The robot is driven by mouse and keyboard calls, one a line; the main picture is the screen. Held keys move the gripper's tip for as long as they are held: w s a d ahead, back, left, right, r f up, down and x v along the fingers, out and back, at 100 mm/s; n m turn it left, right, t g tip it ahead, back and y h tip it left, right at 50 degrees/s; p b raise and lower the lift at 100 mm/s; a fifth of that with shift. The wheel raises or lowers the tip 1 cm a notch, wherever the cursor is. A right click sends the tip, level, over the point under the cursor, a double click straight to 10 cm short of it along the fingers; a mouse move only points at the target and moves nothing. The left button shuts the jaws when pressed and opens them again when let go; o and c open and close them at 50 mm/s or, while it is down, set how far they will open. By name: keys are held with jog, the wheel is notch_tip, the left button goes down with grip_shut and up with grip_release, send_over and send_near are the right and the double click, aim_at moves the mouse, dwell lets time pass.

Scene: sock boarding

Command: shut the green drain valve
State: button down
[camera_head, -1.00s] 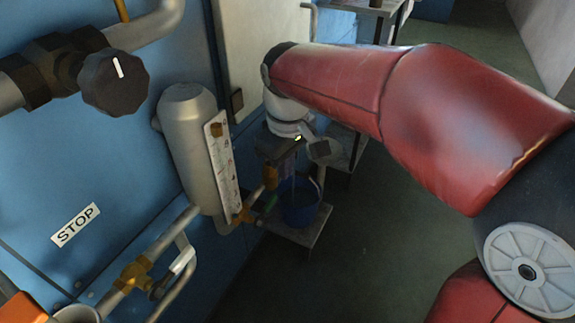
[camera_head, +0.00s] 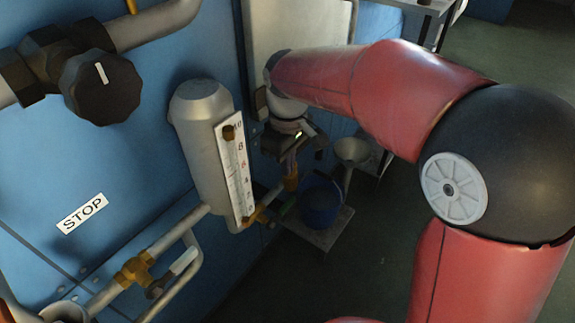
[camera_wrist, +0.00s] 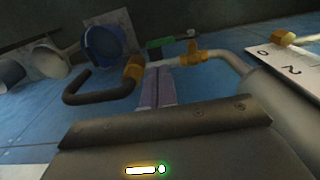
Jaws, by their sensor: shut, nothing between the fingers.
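The green drain valve handle (camera_wrist: 160,43) shows in the wrist view beside its brass valve body (camera_wrist: 190,52), pointing left, roughly along the pipe. In the head view the green handle (camera_head: 287,207) is small and dark, low beside the foot of the gauge. My gripper (camera_wrist: 156,84) is shut and empty. In the wrist view its fingers point toward the pipe run, with the handle beyond the tips. In the head view my gripper (camera_head: 290,166) is above the handle and looks apart from it. The exact gap cannot be told.
A blue bucket (camera_head: 321,207) stands on a low grey platform (camera_head: 325,237) by the valve. A funnel (camera_head: 351,151) is right of my gripper. A grey cylinder (camera_head: 199,140) with a numbered scale (camera_head: 235,170) is left. A black bent pipe (camera_wrist: 100,92) lies near my fingers.

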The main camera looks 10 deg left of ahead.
aim_at(289, 202)
notch_tip(289, 202, down, 11)
jog(key=shift+b, duration=0.35)
jog(key=shift+f, duration=0.1)
jog(key=shift+w+d+f+b, duration=0.1)
jog(key=shift+w+f+b, duration=0.1)
jog(key=shift+f, duration=0.3)
jog(key=shift+w+d+f+b, duration=0.1)
jog(key=shift+w+f+b, duration=0.1)
jog(key=shift+f, duration=0.3)
jog(key=shift+r, duration=0.1)
jog(key=w+r+p, duration=0.1)
jog(key=r, duration=0.3)
jog(key=w+d+r+p, duration=0.1)
jog(key=r, duration=0.4)
jog(key=w+r+p, duration=0.1)
jog(key=w+r, duration=0.1)
jog(key=r, duration=0.2)
jog(key=shift+d+r+p, duration=0.15)
jog(key=shift+d+p, duration=0.1)
jog(key=shift+p, duration=0.05)
jog(key=shift+s, duration=0.1)
